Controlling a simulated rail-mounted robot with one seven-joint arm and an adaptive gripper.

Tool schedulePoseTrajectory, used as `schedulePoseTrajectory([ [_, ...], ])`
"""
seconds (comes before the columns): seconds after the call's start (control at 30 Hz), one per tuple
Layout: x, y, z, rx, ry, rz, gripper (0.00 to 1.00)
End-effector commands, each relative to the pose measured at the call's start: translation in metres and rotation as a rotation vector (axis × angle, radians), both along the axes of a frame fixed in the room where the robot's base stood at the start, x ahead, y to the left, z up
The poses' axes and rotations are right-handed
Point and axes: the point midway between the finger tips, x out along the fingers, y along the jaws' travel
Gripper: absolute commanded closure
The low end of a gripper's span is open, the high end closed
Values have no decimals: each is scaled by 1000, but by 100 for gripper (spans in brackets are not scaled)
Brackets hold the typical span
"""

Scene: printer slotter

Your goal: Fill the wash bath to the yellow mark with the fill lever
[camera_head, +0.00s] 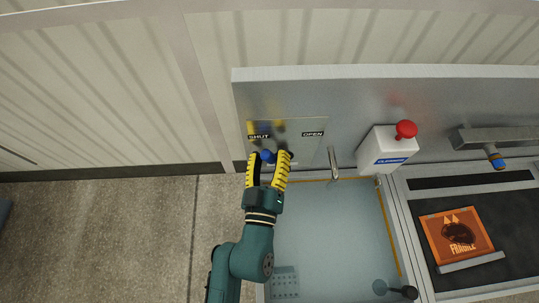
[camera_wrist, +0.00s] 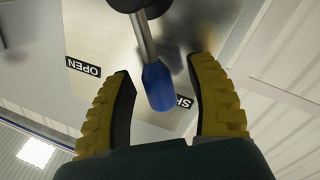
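The fill lever's blue handle (camera_head: 268,156) is below the SHUT label (camera_head: 259,137), left of the OPEN label (camera_head: 313,134) on the metal panel. My gripper (camera_head: 271,156) is open, with one yellow-and-black finger on each side of the handle. In the wrist view, the blue handle (camera_wrist: 158,88) stands between the spread fingers (camera_wrist: 160,85), with a visible gap on both sides. The wash bath (camera_head: 335,230) looks pale blue inside, and a yellow mark line (camera_head: 390,236) shows along its right and back walls. The spout (camera_head: 333,163) shows no clear stream.
A white dispenser (camera_head: 384,150) with a red knob (camera_head: 406,129) stands right of the spout. A blue-tipped tap (camera_head: 497,162) is farther right. A black knob (camera_head: 409,292) is at the bath's front right.

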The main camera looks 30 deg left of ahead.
Motion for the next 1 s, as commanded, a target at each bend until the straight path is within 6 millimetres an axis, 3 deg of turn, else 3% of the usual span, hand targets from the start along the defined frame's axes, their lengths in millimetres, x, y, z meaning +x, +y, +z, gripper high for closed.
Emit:
schedulePoseTrajectory([
  [0.27, -3, -2, -1, 0, 0, 0, 44],
  [0.53, -50, -23, -5, -3, 4, 0, 44],
  [0.7, -65, -30, -4, 0, 0, -1, 44],
  [1.0, -69, -30, -4, 1, 0, 1, 44],
])
